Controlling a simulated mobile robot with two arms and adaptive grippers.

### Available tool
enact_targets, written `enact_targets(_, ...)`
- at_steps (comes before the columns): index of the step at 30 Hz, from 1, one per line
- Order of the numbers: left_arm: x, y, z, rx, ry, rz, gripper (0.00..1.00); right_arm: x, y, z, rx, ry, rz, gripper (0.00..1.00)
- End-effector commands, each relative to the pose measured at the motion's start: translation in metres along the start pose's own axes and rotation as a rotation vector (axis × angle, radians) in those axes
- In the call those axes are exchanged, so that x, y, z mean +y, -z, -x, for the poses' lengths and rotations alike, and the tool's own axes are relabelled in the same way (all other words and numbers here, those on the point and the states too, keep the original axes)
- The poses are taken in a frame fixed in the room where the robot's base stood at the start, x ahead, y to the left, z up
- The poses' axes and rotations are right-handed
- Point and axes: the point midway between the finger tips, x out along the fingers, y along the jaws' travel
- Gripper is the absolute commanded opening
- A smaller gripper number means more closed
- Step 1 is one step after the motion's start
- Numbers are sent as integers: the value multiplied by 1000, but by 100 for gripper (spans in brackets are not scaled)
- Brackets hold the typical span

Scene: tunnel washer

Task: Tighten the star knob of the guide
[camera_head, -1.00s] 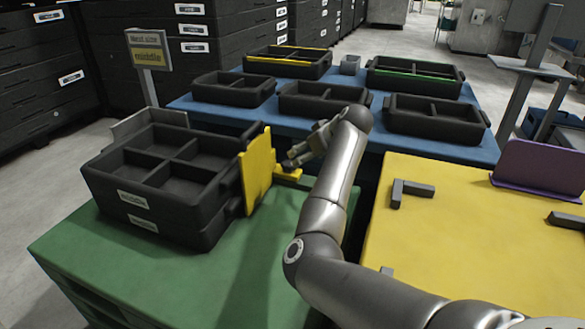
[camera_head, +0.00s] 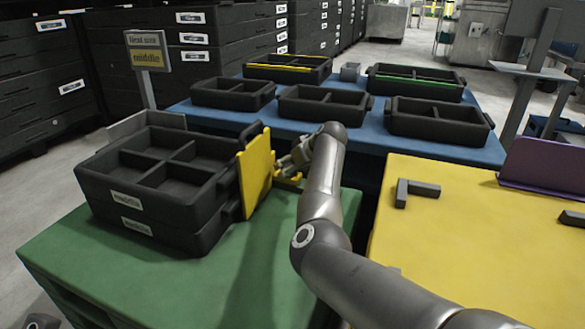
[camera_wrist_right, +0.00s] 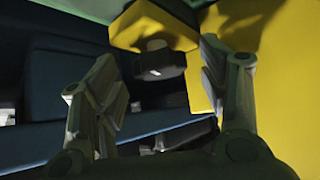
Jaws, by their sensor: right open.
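The yellow guide (camera_head: 256,172) stands upright against the right side of the stacked black trays (camera_head: 160,190) on the green table. Its yellow foot sticks out to the right. In the right wrist view, a dark knob (camera_wrist_right: 158,60) sits on the yellow foot (camera_wrist_right: 150,25) of the guide. My right gripper (camera_wrist_right: 158,72) is open, with one finger on each side of the knob and visible gaps. In the head view my right gripper (camera_head: 287,164) is at the guide's foot and hides the knob.
Several black trays (camera_head: 325,105) stand on the blue table (camera_head: 365,139) behind. The yellow table (camera_head: 450,240) on the right carries a dark L-shaped piece (camera_head: 402,192) and a purple holder (camera_head: 545,170). The green table (camera_head: 275,235) is clear in front of the guide.

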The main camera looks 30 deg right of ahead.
Motion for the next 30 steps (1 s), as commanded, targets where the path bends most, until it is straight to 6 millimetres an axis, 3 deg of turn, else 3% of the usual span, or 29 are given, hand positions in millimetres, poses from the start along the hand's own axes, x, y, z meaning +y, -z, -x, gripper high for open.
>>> enact_targets(6, 0, 0, 0, 0, 0, 0, 41, 0, 0, 0, 0, 0, 0, 67)
enact_targets(17, 0, 0, 0, 0, 0, 1, 41, 0, 0, 0, 0, 0, 0, 21)
enact_targets(30, -1, 3, -5, -5, 8, 2, 41, 0, 1, 2, -3, -11, -8, 21)
